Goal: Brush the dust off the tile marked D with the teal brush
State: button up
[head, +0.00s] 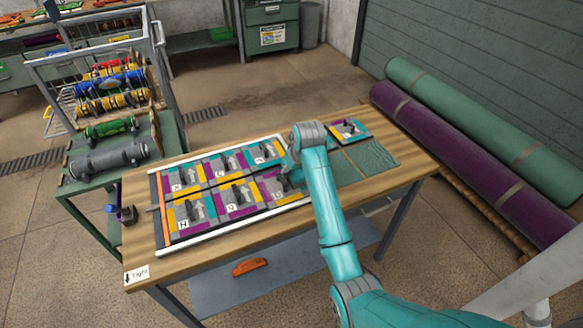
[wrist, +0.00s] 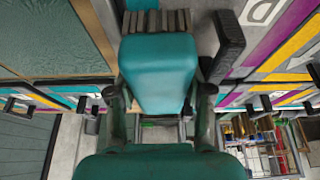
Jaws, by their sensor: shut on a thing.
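My gripper (wrist: 158,95) is shut on the teal brush (wrist: 158,72), with one dark finger on each side of the teal block. The brush's grey bristles (wrist: 160,21) point to the top of the wrist view. The tile marked D (wrist: 262,10) shows partly at the top right there, beside the brush. Whether the bristles touch a tile is unclear. In the head view my gripper (head: 288,178) is over the right end of the framed tiles (head: 190,211), and the brush is hidden. The letter D cannot be read surely there, and dust cannot be made out.
Dark upright handles or clamps (head: 238,192) stand on the tiles. A separate tile (head: 348,130) and a green textured panel (head: 372,161) lie at the table's right. A cart (head: 108,155) stands at the left, and rolled rugs (head: 470,165) lie at the right.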

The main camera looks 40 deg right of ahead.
aim_at(299, 174)
jog(key=shift+s+a+f, duration=0.1)
jog(key=shift+s+a, duration=0.1)
jog(key=shift+s, duration=0.55)
jog(key=shift+s+a+f, duration=0.1)
jog(key=shift+s+a, duration=0.1)
jog(key=shift+s, duration=0.5)
jog(key=shift+w+d, duration=0.2)
jog(key=shift+w, duration=0.6)
jog(key=shift+w+d, duration=0.25)
jog(key=shift+w, duration=0.55)
jog(key=shift+w+d, duration=0.2)
jog(key=shift+w, duration=0.6)
jog(key=shift+s+a+r, duration=0.1)
jog(key=shift+s+a, duration=0.1)
jog(key=shift+s, duration=0.55)
jog(key=shift+s+a+r, duration=0.1)
jog(key=shift+s+a, duration=0.1)
jog(key=shift+s, duration=0.6)
jog(key=shift+s+a+r, duration=0.1)
jog(key=shift+s+a, duration=0.1)
jog(key=shift+s, duration=0.55)
jog(key=shift+w+d+f, duration=0.1)
jog(key=shift+w+d, duration=0.1)
jog(key=shift+w, duration=0.6)
jog(key=shift+w+d+f, duration=0.1)
jog(key=shift+w+d, duration=0.1)
jog(key=shift+w, duration=0.55)
jog(key=shift+w+d+f, duration=0.1)
jog(key=shift+w+d, duration=0.1)
jog(key=shift+w, duration=0.6)
